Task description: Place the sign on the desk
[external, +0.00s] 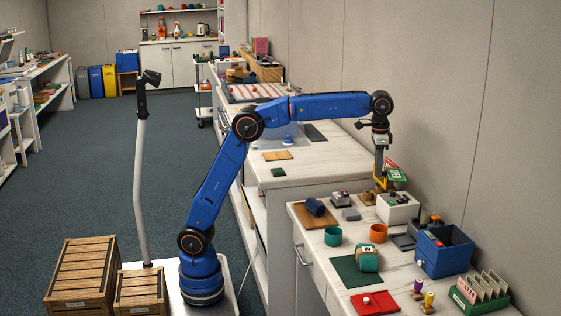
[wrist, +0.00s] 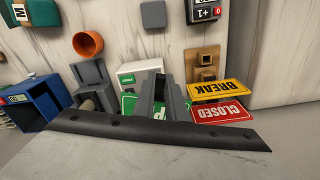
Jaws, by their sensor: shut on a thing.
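My gripper (external: 381,182) is low over the desk (external: 345,243) at the right, pointing down. In the wrist view its grey fingers (wrist: 160,103) are shut on the sign. Coloured panels show beside the fingers: a yellow BREAK panel (wrist: 218,91), a red CLOSED panel (wrist: 220,110) and a green panel (wrist: 178,107) partly hidden by the fingers. In the external view the sign's red and green faces (external: 396,174) are tilted, near the white box (external: 397,209). I cannot tell whether the sign touches anything below, or how the panels are joined.
A blue bin (external: 443,252) stands right of the white box. The wall is close behind. The desk is crowded, with small bare patches.

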